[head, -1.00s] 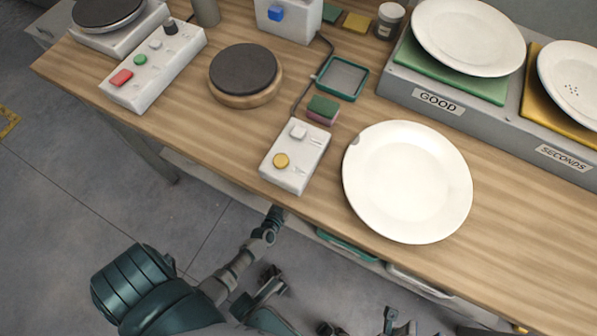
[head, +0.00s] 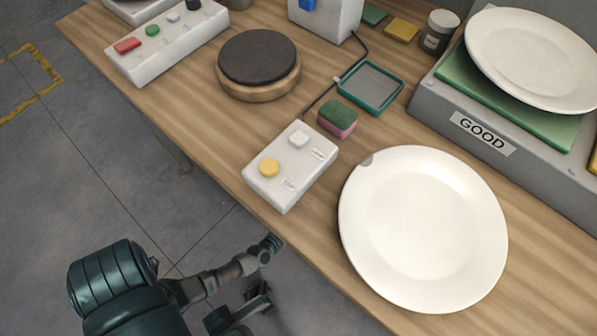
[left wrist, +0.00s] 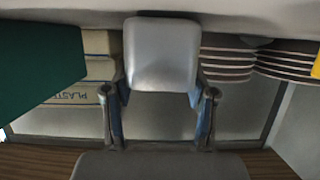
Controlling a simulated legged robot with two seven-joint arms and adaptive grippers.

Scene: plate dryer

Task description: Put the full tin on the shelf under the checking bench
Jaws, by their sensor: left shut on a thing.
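My left gripper (left wrist: 160,88) shows in the left wrist view, its two fingers on either side of a pale grey block-like thing (left wrist: 160,50), and it is shut on it. I cannot tell from its visible face whether this is the full tin. In the head view my left arm comes in at the lower left and reaches to the front edge of the checking bench (head: 205,135); its fingers cannot be made out there. A shallow teal-rimmed tray (head: 370,86) with a grey inside lies on the bench. My right gripper is not in view.
In the left wrist view, pale boxes (left wrist: 95,70), one lettered, stand left and stacked plates (left wrist: 228,65) right, with a dark green panel (left wrist: 35,65) nearer left. On the bench are a white plate (head: 422,228), a control box (head: 290,165) and a sponge (head: 337,118).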

